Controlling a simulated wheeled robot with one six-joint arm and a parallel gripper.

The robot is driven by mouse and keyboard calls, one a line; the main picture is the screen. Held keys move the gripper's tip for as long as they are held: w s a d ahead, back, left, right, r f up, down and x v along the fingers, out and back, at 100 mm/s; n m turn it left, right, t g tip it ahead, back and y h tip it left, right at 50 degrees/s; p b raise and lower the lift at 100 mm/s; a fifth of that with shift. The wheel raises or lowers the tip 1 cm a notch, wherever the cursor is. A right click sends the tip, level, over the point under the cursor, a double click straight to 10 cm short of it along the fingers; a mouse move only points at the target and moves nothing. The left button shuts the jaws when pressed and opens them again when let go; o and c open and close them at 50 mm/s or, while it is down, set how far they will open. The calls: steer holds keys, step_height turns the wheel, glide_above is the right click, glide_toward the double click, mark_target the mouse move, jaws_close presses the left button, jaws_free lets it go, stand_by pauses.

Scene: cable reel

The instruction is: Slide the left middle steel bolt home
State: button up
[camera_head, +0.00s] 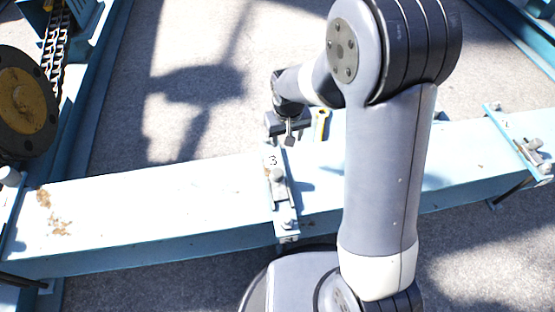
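A light blue beam (150,205) runs across the view. A bracket (282,200) crosses its middle and bears a small label that looks like a 3. A steel bolt with a rounded knob (277,175) sits on this bracket, and a smaller steel fitting (288,222) is at its near end. I cannot tell how far the bolt is slid. My gripper (290,139) hangs just beyond the knob, over the far edge of the beam, and appears apart from it. Its fingers are too small to show whether they are open.
Another bracket with steel fittings (532,150) crosses the beam at right. A pale knob (10,177) is at the left end. A yellow piece (321,124) stands beside my gripper. A dark reel flange (22,105) and chain (52,45) are at upper left.

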steer(key=n+g+p, duration=0.1)
steer(key=n+p, duration=0.1)
steer(key=p, duration=0.2)
glide_toward(277, 172)
steer(key=shift+w, duration=0.1)
step_height(277, 172, down, 11)
steer(key=b, duration=0.3)
steer(key=shift+r, duration=0.1)
jaws_close()
